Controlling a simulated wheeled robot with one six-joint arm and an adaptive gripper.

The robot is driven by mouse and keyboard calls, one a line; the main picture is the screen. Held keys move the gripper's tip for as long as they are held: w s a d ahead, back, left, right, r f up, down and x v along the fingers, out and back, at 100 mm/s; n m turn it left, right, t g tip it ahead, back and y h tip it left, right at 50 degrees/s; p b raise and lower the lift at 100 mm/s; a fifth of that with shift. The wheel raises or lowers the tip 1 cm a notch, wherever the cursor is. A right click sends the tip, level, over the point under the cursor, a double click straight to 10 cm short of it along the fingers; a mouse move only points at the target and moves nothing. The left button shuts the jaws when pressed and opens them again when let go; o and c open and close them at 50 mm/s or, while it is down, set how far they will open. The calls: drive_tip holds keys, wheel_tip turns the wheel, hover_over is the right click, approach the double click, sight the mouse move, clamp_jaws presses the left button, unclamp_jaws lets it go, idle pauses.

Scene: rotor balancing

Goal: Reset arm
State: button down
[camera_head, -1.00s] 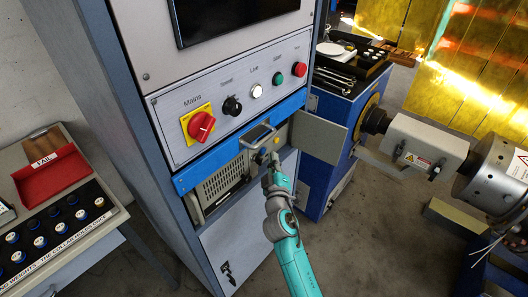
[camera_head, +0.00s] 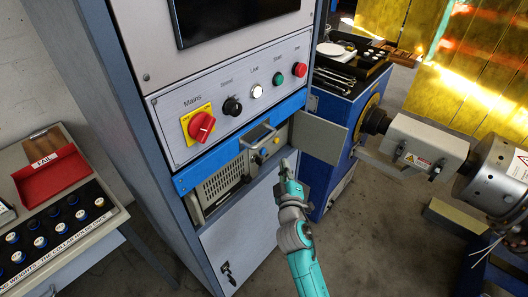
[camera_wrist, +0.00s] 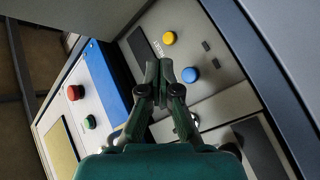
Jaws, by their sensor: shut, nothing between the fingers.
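My teal arm reaches up from the bottom in the head view. My gripper (camera_head: 285,165) is in front of the open bay of the blue-grey cabinet (camera_head: 240,262), to the right of the bay's front panel. In the wrist view my gripper (camera_wrist: 161,68) has its fingertips together with nothing held. Behind it there is a panel with a yellow button (camera_wrist: 169,38) and a blue button (camera_wrist: 189,75). The gripper looks apart from the panel, though the exact gap is hard to tell.
The cabinet's control panel has a red mains knob (camera_head: 202,126) and a red button (camera_head: 300,70). An open grey flap (camera_head: 320,136) stands right of the bay. A rotor machine (camera_head: 495,170) is at the right. A weight table with a red tray (camera_head: 50,176) is at the left.

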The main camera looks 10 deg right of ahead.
drive_tip(key=s+f+m+g+y, duration=0.1)
drive_tip(key=s+f, duration=0.3)
drive_tip(key=s, duration=0.5)
drive_tip(key=s+a+f+m+y, duration=0.1)
drive_tip(key=s+f, duration=0.2)
drive_tip(key=s, duration=0.7)
drive_tip(key=s+f+m+g+y, duration=0.1)
drive_tip(key=s+f, duration=0.3)
drive_tip(key=s, duration=0.5)
drive_tip(key=s+r+m+g, duration=0.1)
drive_tip(key=s+r, duration=0.3)
drive_tip(key=s, duration=0.7)
drive_tip(key=s+r+m, duration=0.3)
drive_tip(key=s+r, duration=0.1)
drive_tip(key=s, duration=0.8)
drive_tip(key=shift+s+r+m+g, duration=0.3)
drive_tip(key=shift+r+m+g, duration=0.05)
drive_tip(key=shift+m+g, duration=0.05)
drive_tip(key=shift+d, duration=0.1)
